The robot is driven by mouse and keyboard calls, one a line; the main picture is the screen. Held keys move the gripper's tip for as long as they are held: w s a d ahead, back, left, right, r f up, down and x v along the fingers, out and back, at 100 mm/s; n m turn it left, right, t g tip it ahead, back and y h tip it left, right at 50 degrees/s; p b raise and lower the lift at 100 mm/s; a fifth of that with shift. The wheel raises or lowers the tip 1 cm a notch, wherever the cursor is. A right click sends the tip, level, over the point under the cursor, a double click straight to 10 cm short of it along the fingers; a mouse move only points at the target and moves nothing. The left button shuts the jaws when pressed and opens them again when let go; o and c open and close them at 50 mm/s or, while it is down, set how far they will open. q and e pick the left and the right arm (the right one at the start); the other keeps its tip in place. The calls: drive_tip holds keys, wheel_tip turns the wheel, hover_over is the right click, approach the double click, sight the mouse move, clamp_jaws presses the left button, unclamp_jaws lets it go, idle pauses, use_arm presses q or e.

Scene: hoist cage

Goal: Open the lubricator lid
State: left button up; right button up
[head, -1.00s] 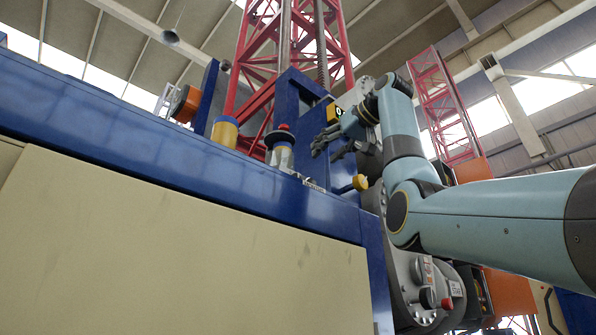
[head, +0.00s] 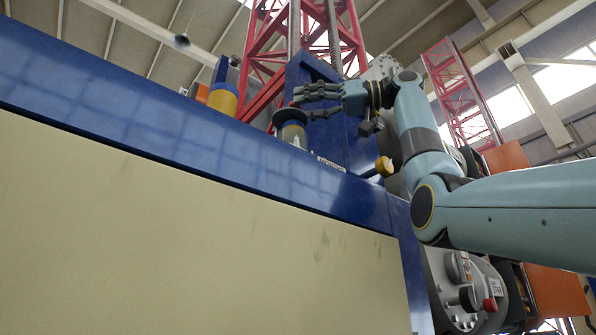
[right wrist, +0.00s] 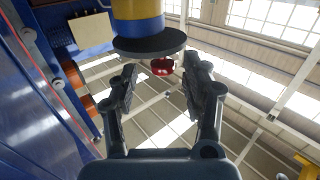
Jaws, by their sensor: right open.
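The lubricator (head: 293,136) is a small upright cup on the blue beam, with a dark round lid (head: 289,117). In the right wrist view the lid (right wrist: 148,46) is a dark disc with a red knob (right wrist: 162,67). The lid looks closed. My right gripper (head: 308,104) is open at the lubricator's upper right. Its fingers partly cover the knob in the head view. In the right wrist view the knob shows between the open fingers (right wrist: 160,75), a little beyond the tips. Contact is not visible. My left gripper is not in view.
The blue beam (head: 150,115) runs under the lubricator above a cream panel (head: 190,230). A yellow and blue cylinder (head: 222,101) stands to the left. A red lattice mast (head: 262,65) rises behind.

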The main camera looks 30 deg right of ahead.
drive_tip(key=shift+w+a+r, duration=0.1)
drive_tip(key=shift+w+a, duration=0.25)
drive_tip(key=shift+w, duration=0.1)
drive_tip(key=shift+a, duration=0.55)
drive_tip(key=shift+w+d, duration=0.15)
drive_tip(key=shift+c, duration=1.2)
clamp_jaws()
